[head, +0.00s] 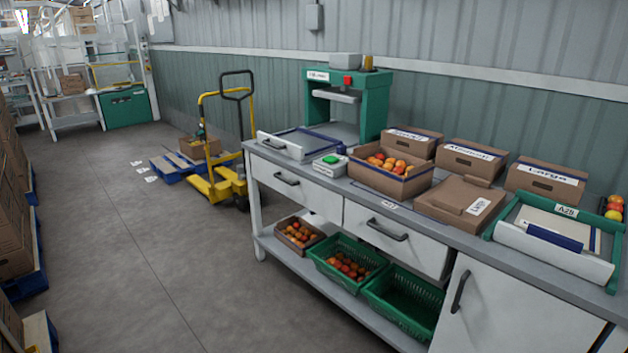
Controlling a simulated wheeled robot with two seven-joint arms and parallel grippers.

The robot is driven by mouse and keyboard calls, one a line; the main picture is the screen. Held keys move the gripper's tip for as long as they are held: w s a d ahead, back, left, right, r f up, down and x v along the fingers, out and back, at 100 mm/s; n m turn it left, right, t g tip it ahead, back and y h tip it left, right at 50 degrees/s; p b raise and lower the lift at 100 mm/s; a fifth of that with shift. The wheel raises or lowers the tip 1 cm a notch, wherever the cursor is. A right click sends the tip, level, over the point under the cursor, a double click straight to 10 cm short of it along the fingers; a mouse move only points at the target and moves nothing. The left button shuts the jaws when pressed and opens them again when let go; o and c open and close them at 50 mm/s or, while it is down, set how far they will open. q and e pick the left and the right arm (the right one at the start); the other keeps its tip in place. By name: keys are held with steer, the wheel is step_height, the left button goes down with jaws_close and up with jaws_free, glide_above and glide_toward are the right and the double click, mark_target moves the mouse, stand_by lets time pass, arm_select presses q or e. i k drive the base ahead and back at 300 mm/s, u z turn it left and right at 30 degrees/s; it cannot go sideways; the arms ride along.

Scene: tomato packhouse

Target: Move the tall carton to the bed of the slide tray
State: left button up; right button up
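Neither of my grippers is in view. No carton clearly stands out as the tall one. An open carton (376,181) holding tomatoes and a closed brown carton (455,206) with a white label lie on the bench. Two tray-like units show: a white one with blue edges (283,148) at the bench's left end, and a green-framed one (609,272) marked A25 at the right, with a pale bed (560,222). I cannot tell which is the slide tray. The A25 bed holds a flat pale sheet and a blue strip.
Three labelled cartons, including Medium (470,158) and Large (545,182), line the bench's back. A green press (378,105) and small green-button box (329,165) stand left. Crates (345,262) sit on the lower shelf.

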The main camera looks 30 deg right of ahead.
mark_target(300, 143)
steer(key=u, duration=0.15)
steer(key=i, duration=1.45)
steer(key=z, duration=0.8)
steer(key=i, duration=1.35)
steer(key=z, duration=1.25)
